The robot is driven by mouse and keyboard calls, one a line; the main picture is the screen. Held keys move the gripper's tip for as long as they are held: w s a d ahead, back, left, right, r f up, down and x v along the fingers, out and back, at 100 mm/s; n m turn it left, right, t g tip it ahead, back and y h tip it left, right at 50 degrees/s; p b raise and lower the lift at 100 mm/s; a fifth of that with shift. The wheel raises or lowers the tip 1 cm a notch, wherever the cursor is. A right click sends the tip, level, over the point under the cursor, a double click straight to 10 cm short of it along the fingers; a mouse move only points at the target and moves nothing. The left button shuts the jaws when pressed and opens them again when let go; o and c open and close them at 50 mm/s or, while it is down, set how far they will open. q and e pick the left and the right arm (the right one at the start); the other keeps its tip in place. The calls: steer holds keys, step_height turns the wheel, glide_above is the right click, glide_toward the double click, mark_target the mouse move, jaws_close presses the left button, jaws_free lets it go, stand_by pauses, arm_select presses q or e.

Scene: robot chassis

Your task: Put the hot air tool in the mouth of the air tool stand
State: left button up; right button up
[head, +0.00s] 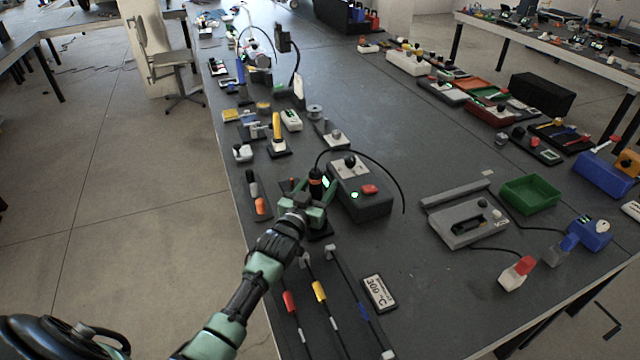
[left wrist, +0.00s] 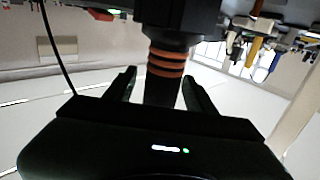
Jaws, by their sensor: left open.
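The hot air tool (head: 316,182) is a dark upright cylinder with an orange band, beside the grey station box. A black cable arcs over the box near it. My left gripper (head: 312,192) is at the tool, its green fingers open on either side of it. In the left wrist view, the tool's dark body with orange rings (left wrist: 167,63) stands between the two open fingers (left wrist: 160,88), with visible gaps. A dark base, perhaps the air tool stand (head: 321,234), shows partly behind my gripper. Whether the tool sits in its mouth is hidden. My right gripper is out of view.
The station box (head: 368,208) with a red switch stands close to the right of my gripper. A grey device (head: 466,222) and green tray (head: 531,194) stand farther right.

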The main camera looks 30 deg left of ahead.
arm_select(q)
steer(key=s, duration=0.7)
steer(key=shift+s+d+b, duration=0.25)
steer(key=shift+b, duration=0.05)
steer(key=shift+r, duration=0.15)
step_height(320, 180, up, 10)
steer(key=p, duration=1)
glide_above(313, 194)
steer(key=s, duration=0.3)
steer(key=shift+s+d, duration=0.1)
steer(key=shift+s, duration=0.1)
